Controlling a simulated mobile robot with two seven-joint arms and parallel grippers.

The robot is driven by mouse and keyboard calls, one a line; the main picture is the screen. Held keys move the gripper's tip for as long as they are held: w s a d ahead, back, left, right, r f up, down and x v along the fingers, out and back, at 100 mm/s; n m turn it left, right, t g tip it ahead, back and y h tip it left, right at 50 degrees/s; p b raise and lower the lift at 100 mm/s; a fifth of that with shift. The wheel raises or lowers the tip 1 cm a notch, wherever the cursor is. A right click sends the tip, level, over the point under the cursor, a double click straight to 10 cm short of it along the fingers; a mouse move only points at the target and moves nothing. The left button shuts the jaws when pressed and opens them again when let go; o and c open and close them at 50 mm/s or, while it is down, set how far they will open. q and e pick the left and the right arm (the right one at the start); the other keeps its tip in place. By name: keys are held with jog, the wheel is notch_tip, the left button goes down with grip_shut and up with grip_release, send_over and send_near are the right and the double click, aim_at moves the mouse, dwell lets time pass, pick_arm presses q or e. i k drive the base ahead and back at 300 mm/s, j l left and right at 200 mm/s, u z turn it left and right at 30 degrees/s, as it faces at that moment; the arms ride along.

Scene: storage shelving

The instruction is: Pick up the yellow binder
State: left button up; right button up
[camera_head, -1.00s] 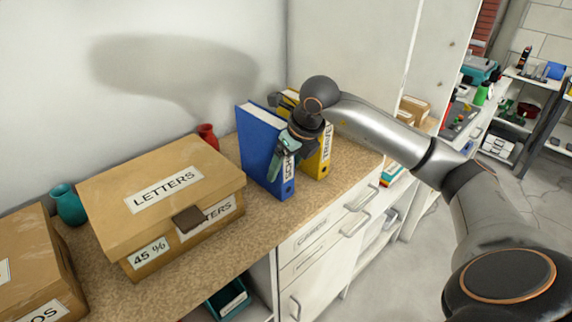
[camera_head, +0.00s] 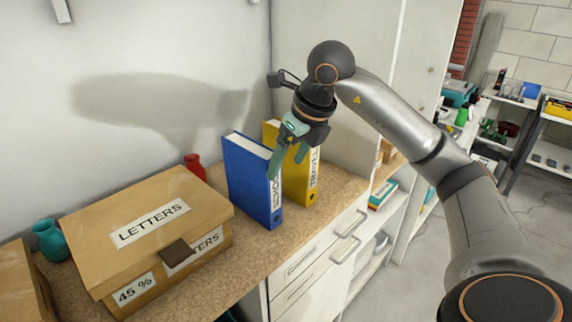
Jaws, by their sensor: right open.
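The yellow binder (camera_head: 297,182) stands upright on the brown counter, with a white "TRAVEL" label on its spine. A blue binder (camera_head: 247,178) stands upright just to its left. My right gripper (camera_head: 287,169) comes from above and points down in front of the two binders. Its greenish fingers are apart, one over the blue binder's spine edge and one before the yellow binder. It holds nothing, and I cannot tell whether it touches either binder. The gripper hides part of the yellow binder's top and front. My left gripper is not in view.
A cardboard "LETTERS" box (camera_head: 148,232) stands left on the counter (camera_head: 333,186). A red vase (camera_head: 195,166) and a teal vase (camera_head: 50,240) are near the wall. A tall white cabinet (camera_head: 335,120) stands right behind the binders. Drawers (camera_head: 305,262) are below the counter.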

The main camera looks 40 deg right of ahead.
aim_at(299, 181)
jog(key=z, duration=1.35)
jog(key=i+l+u, duration=0.2)
jog(key=u, duration=0.2)
jog(key=i+l+u, duration=0.25)
jog(key=u, duration=0.15)
jog(key=i+l+u, duration=0.15)
jog(key=l+u, duration=0.3)
jog(key=i+j, duration=0.05)
jog(key=j, duration=0.05)
